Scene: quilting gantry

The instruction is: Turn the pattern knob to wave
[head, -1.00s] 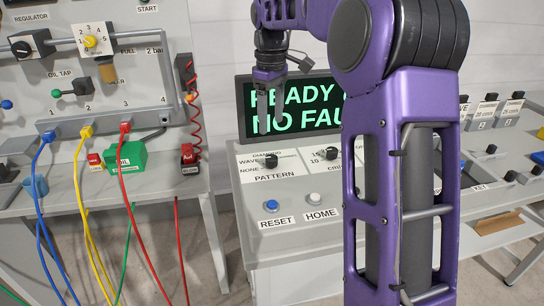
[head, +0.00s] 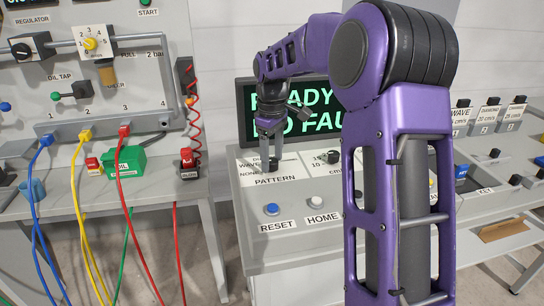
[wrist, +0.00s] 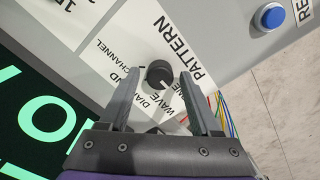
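The pattern knob (wrist: 158,73) is a round black knob on a white label plate reading CHANNEL, DIAMOND, WAVE and a partly covered NONE. A small pale mark shows at its lower edge in the wrist view, but I cannot tell for sure which label it points to. My gripper (wrist: 160,88) is open, with one finger on each side of the knob and a gap visible on both sides. In the head view my gripper (head: 268,150) is low over the PATTERN plate, and its fingers partly hide the knob.
A blue RESET button (head: 272,209) and a white HOME button (head: 315,202) sit in front of the plate. A screen (head: 290,108) with green text stands behind. A second knob (head: 333,157) is to the right. A hose bench (head: 90,195) stands left.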

